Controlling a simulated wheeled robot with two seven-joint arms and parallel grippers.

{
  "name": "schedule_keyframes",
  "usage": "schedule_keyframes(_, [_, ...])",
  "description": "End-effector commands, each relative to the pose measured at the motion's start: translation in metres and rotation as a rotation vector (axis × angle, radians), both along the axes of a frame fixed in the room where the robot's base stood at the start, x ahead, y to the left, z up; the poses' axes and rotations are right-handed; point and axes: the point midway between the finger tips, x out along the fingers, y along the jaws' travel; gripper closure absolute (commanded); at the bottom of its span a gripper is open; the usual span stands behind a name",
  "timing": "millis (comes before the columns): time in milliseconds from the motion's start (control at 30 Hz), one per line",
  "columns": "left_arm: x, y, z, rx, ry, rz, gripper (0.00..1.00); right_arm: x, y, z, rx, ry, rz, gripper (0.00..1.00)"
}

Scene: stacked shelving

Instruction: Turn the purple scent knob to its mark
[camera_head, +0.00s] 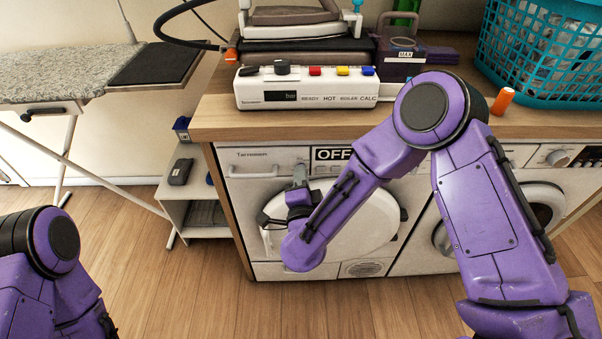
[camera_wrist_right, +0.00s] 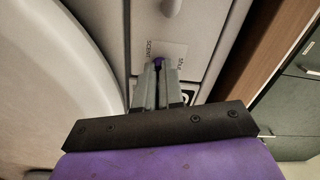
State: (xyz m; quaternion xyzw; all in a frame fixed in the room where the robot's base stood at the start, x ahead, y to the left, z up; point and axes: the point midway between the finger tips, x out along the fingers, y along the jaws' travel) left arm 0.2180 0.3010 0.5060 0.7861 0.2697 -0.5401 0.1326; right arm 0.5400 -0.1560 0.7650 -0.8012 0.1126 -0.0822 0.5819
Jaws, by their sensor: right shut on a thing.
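The purple scent knob (camera_wrist_right: 158,61) shows as a small purple piece between my right fingertips in the right wrist view. A panel behind it carries the word SCENT and another small label, partly hidden by the fingers. My right gripper (camera_wrist_right: 160,69) is shut on the knob. In the head view my right gripper (camera_head: 299,174) is at the upper front of the left washing machine (camera_head: 240,193), and the knob is hidden there. I cannot make out the mark or the knob's angle. My left arm shows at the lower left, but its gripper is out of view.
A wooden worktop (camera_head: 222,119) runs above the machines. It bears a white control box (camera_head: 306,88), an orange cylinder (camera_head: 503,101) and a teal laundry basket (camera_head: 543,48). An ironing board (camera_head: 60,70) and a small white shelf (camera_head: 181,178) stand at left. Open wooden floor lies in front.

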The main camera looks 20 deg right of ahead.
Motion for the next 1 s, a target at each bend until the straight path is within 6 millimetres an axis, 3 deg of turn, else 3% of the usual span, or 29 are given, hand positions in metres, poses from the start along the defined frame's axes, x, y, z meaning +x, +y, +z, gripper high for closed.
schedule_keyframes(200, [0.0,0.0,0.0,0.0,0.0,0.0,1.0,0.002,0.0,0.002,0.011,-0.009,-0.001,1.0])
schedule_keyframes(400, [0.0,0.0,-0.015,0.0,0.0,0.0,1.0,0.002,-0.001,0.001,0.268,-0.084,-0.001,1.0])
schedule_keyframes(667, [0.0,0.0,-0.016,0.0,0.0,0.0,1.0,0.002,0.0,0.001,0.311,-0.096,-0.001,1.0])
schedule_keyframes(700, [0.0,0.0,-0.014,0.0,0.0,0.0,1.0,0.002,0.0,0.003,0.305,-0.095,0.0,0.8])
schedule_keyframes(1000, [0.0,0.0,-0.014,0.0,0.0,0.0,1.0,0.001,0.0,0.002,0.301,-0.091,0.0,0.79])
